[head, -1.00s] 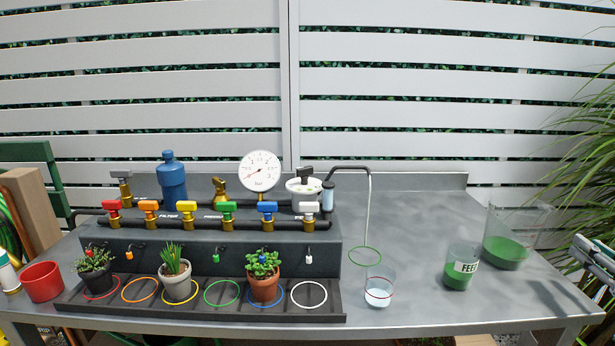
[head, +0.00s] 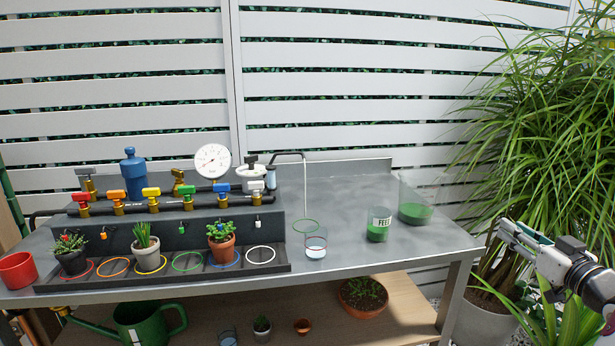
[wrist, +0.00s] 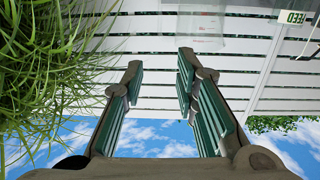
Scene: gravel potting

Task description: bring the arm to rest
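My arm enters at the right of the head view. My gripper (head: 506,230) is at its left end, beyond the right edge of the bench and in front of the grass. In the wrist view its two green-padded fingers (wrist: 160,62) stand apart with nothing between them, so it is open and empty. The bench (head: 345,255) lies to its left. The nearest things on it are the large glass vessel with green contents (head: 416,212) and the FEED beaker (head: 379,228), both apart from the gripper. The FEED label also shows in the wrist view (wrist: 291,17).
The valve manifold (head: 150,207) and potted plants (head: 221,243) are on the bench's left. A glass (head: 316,246) stands near its front edge. A tall grass plant (head: 540,110) rises behind my arm. Below, a shelf (head: 385,320) holds a watering can (head: 145,322) and a planted bowl (head: 363,296).

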